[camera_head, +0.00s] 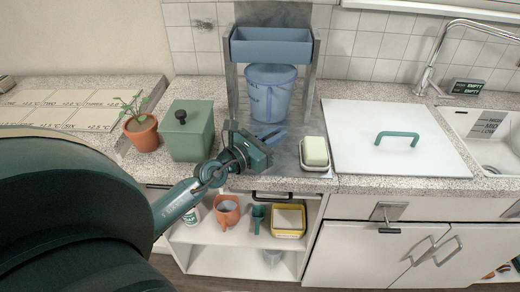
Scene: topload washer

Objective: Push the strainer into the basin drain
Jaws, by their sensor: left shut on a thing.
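My left gripper (262,145) is over the counter between the green canister and the soap dish. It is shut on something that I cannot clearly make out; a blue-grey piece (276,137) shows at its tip. I cannot pick out the strainer for certain. The white basin (490,152) is at the far right, cut off by the picture's edge, with a level label on its wall. My right gripper is not in view.
A green canister (188,140), a potted plant (140,130) and a soap dish (315,153) stand near the gripper. Behind are a blue bucket (270,92) and a raised blue trough (271,48).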

